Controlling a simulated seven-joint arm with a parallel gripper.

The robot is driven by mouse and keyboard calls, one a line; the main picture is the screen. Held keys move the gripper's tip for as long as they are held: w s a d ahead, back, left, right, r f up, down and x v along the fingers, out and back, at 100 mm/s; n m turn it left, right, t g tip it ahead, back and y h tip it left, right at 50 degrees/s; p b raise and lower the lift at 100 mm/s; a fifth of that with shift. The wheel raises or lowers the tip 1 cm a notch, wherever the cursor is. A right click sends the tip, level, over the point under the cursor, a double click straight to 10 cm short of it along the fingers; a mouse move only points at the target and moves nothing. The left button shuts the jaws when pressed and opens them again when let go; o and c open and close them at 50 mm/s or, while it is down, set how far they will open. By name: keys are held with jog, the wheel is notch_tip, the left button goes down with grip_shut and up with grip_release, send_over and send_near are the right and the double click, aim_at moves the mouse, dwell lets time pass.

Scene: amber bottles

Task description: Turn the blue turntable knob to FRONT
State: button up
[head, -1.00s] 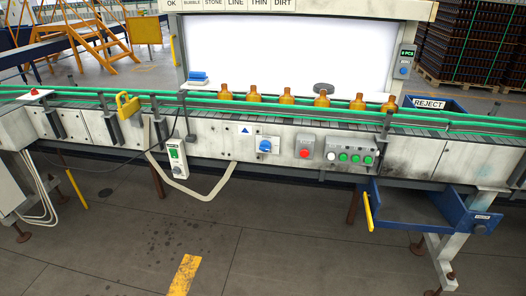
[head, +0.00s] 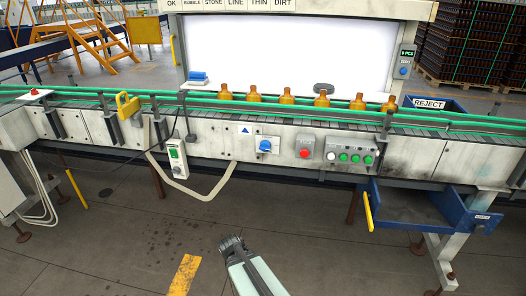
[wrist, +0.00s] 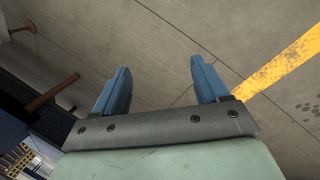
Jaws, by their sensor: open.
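The blue turntable knob (head: 265,146) sits on a pale plate on the front panel of the conveyor, at the middle of the head view. A small blue triangle mark (head: 245,130) is on the panel to its upper left. The lettering around the knob is too small to read. My gripper (head: 231,241) is at the bottom of the head view, low and in front of the conveyor, well apart from the knob. In the wrist view my gripper (wrist: 160,84) shows two blue fingers spread apart with only floor between them. The knob is not in the wrist view.
A hanging switch box (head: 178,160) with a looped cable is left. Amber bottles (head: 288,96) stand on the conveyor. The blue reject tray (head: 412,208) juts out at right.

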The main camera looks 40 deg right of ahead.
aim_at(264, 149)
jog(key=w+d+r+t+h, duration=0.2)
jog(key=w+d+r+h, duration=0.2)
jog(key=w+d+r, duration=0.45)
jog(key=w+d+r+t+h, duration=0.2)
jog(key=w+d+r+h, duration=0.3)
jog(key=r, duration=0.6)
jog(key=w+d+r+n+t+h, duration=0.1)
jog(key=w+r+t, duration=0.25)
jog(key=r, duration=0.25)
jog(key=w+r+n+t+h, duration=0.2)
jog(key=r+t, duration=0.2)
jog(key=r, duration=0.2)
jog(key=shift+m+t+y, duration=0.35)
jog(key=shift+m+y, duration=0.05)
jog(key=shift+m, duration=0.3)
jog(key=x, duration=1.4)
jog(key=shift+w+a+f, duration=0.1)
jog(key=shift+w, duration=0.1)
jog(key=shift+c, duration=0.5)
jog(key=c, duration=1)
jog(key=shift+o, duration=0.2)
